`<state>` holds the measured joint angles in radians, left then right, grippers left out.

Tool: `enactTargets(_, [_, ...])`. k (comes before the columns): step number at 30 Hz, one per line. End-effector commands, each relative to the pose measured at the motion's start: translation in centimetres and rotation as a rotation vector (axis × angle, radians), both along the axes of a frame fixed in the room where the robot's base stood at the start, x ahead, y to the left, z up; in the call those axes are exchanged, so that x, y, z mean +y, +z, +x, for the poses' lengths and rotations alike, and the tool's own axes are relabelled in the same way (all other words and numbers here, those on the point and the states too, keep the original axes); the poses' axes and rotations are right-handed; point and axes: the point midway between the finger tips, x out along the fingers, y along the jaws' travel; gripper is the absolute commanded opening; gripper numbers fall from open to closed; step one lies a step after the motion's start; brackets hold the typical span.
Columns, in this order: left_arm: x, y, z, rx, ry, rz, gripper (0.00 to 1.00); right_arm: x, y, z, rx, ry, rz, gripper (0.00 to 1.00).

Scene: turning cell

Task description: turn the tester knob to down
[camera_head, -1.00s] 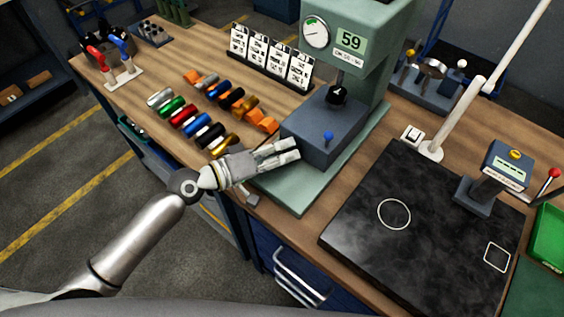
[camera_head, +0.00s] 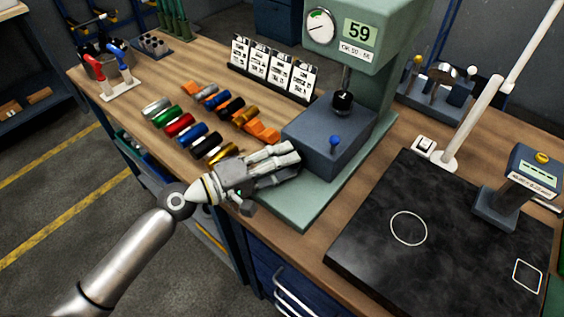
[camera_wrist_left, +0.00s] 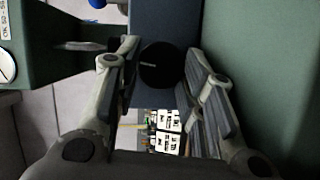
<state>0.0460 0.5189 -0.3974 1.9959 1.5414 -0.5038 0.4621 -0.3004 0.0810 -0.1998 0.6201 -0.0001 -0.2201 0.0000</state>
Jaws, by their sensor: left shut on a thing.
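The tester (camera_head: 385,55) is a green machine with a round gauge, a display reading 59 and a blue-grey block (camera_head: 325,135) on its green base. The tester knob (camera_wrist_left: 157,65) is a round black disc on the block's face, seen in the left wrist view between my fingers. My left gripper (camera_head: 294,159) reaches the block's near left side and is shut on the knob; it also shows in the left wrist view (camera_wrist_left: 163,58). In the head view the gripper hides the knob. My right gripper is not in view.
Several coloured cylinders (camera_head: 180,125) lie left of the tester. A card rack (camera_head: 272,68) stands behind them. A blue-ball lever (camera_head: 335,141) sits on the block. A black plate (camera_head: 375,240) and a white lamp arm (camera_head: 475,120) are on the right.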

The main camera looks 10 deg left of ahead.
Motion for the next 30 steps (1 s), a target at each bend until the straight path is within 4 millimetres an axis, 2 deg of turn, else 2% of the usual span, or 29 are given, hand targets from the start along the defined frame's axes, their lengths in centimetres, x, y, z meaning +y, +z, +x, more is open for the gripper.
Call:
enactTargets(7, [0.0, -0.1, 0.0, 0.002, -0.001, 0.001, 0.13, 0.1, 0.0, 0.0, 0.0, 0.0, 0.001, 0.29])
enactTargets(8, [0.0, -0.1, 0.0, 0.002, -0.001, 0.001, 0.39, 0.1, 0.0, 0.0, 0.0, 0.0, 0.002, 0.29])
enactTargets(10, [0.0, -0.1, 0.0, 0.002, -0.001, 0.001, 0.47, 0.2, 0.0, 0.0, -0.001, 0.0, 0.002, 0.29])
enactTargets(21, [0.4, -0.1, -0.3, 0.002, 0.0, 0.001, 0.47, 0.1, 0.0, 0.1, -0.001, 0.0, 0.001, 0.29])
enactTargets(25, [1.8, -0.1, -1.2, 0.004, 0.002, 0.003, 0.47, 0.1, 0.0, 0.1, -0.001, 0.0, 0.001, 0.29])
enactTargets(30, [4.5, 0.0, -3.1, 0.006, 0.001, 0.003, 0.47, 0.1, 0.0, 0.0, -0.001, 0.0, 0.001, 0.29])
